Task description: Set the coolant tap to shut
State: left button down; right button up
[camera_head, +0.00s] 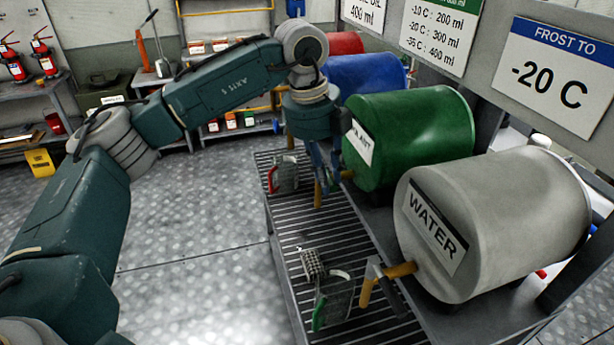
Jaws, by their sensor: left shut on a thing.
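The green drum (425,135) lies on its side, its label partly hidden and ending in "ANT". The coolant tap (347,174) is brass and sticks out of its front, with a brass lever (318,194) hanging about straight down. My left gripper (322,170) reaches down from above beside the drum and is shut on the tap's lever. The fingers and my wrist hide part of the tap, so its exact setting is hard to read. My right gripper is not in view.
A grey WATER drum (500,222) with its tap (400,270) stands nearer. A green-handled jug (335,298) and a red-handled jug (286,174) stand on the slatted grate (300,225). A blue drum (368,78) is behind. The floor left of the grate is clear.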

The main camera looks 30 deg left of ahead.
pick_arm(q)
jog(key=c, duration=1.5)
grip_release()
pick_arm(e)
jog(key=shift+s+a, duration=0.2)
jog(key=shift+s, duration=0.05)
pick_arm(q)
jog(key=r, duration=0.4)
jog(key=s+a+r, duration=0.1)
jog(key=r, duration=0.7)
jog(key=shift+s+a, duration=0.3)
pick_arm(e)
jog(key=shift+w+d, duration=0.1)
pick_arm(q)
jog(key=shift+f, duration=0.1)
